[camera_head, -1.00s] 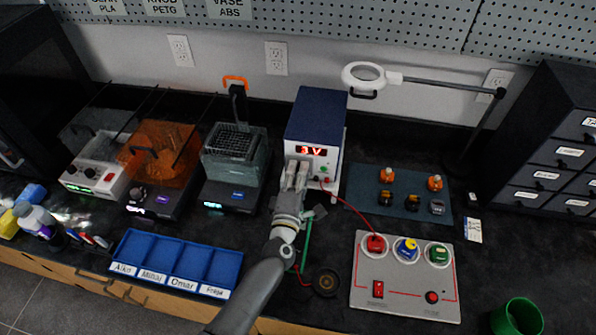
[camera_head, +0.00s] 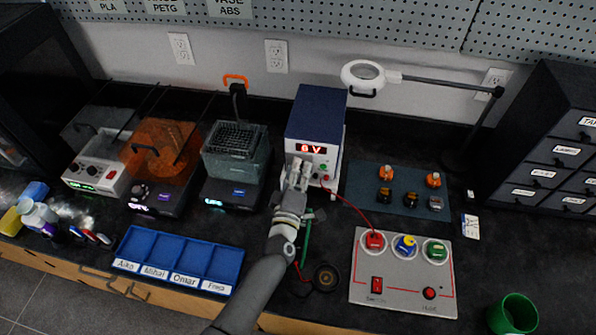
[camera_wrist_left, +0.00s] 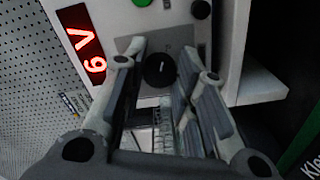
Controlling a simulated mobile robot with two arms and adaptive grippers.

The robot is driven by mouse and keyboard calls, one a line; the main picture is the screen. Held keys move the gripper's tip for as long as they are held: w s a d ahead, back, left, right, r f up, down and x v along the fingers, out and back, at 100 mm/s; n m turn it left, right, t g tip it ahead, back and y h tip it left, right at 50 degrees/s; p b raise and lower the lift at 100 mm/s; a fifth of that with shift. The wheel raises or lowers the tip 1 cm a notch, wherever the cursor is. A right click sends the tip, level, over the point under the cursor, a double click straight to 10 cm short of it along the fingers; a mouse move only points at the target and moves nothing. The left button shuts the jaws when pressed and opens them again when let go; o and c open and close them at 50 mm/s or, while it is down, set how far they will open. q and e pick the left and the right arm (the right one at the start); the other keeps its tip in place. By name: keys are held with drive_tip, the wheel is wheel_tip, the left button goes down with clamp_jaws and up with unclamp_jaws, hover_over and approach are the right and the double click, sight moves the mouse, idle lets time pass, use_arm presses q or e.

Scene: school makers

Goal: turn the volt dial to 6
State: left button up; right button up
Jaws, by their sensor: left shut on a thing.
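The power supply (camera_head: 315,120) is a blue-topped box with a white front and a red lit display (camera_head: 311,149) that reads 6 V. The display also shows in the left wrist view (camera_wrist_left: 83,48), turned on its side. The black volt dial (camera_wrist_left: 160,70) with a light pointer mark sits on the front panel. In the head view the dial is hidden behind my left gripper (camera_head: 297,172). In the left wrist view my left gripper (camera_wrist_left: 167,72) has its fingers on both sides of the dial, shut on it. My right gripper is not in view.
A red cable runs from the supply to a grey panel (camera_head: 405,300) with a switch. A blue mat (camera_head: 410,208) with small parts lies right of the supply. A blue tray (camera_head: 180,258) and a green cup (camera_head: 514,314) lie nearer.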

use_arm(q)
drive_tip(key=shift+f, duration=0.1)
drive_tip(key=o, duration=1)
drive_tip(key=s, duration=0.4)
drive_tip(key=s+a, duration=0.1)
drive_tip(key=s, duration=0.3)
drive_tip(key=s+a, duration=0.1)
drive_tip(key=s, duration=0.3)
drive_tip(key=shift+a, duration=0.15)
